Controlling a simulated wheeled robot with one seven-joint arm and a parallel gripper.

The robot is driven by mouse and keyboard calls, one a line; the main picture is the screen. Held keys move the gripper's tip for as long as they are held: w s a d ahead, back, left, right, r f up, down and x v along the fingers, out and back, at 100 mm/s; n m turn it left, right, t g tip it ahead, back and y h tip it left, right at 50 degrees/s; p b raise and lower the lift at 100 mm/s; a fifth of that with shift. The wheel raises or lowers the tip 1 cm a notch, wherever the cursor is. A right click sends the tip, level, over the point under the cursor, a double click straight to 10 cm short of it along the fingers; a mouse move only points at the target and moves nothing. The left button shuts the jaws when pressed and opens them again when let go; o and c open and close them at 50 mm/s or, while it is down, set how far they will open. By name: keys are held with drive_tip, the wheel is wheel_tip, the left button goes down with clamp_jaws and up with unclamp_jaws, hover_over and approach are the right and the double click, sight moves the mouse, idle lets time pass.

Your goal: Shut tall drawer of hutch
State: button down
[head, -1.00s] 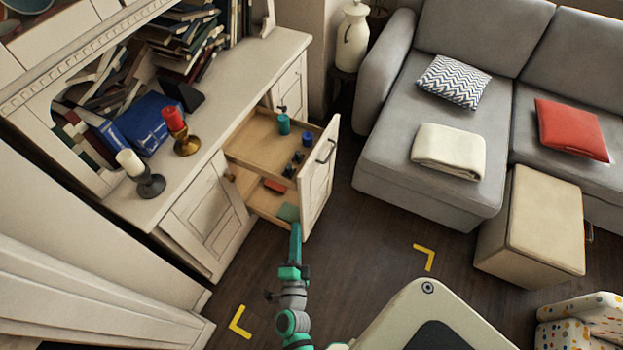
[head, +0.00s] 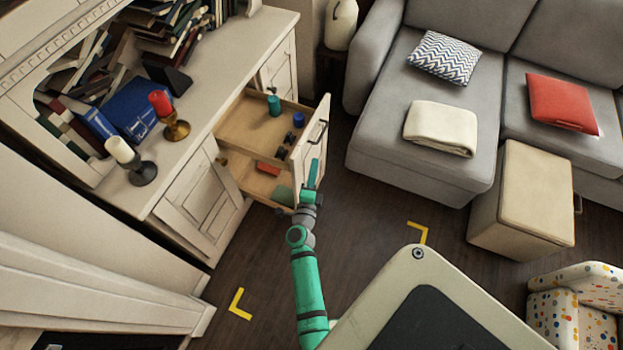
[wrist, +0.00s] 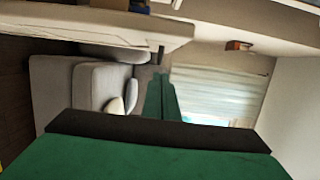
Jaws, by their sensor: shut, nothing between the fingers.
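The upper level holds a teal jar (head: 274,105), a blue jar (head: 298,119) and small dark items; the lower holds a red item (head: 268,168) and a green one. My gripper (head: 313,172) is shut and empty, on the outer side of the drawer front, below the handle. Whether it touches the front is unclear. The shut fingers also show in the wrist view (wrist: 160,96).
A red candle (head: 160,103), a white candle (head: 120,150) and books stand on the hutch. A grey sofa (head: 425,165) and beige ottoman (head: 520,200) are at the right. Dark floor (head: 365,215) between them and the drawer is clear.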

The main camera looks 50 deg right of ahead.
drive_tip(key=w, duration=0.4)
drive_tip(key=shift+w, duration=0.4)
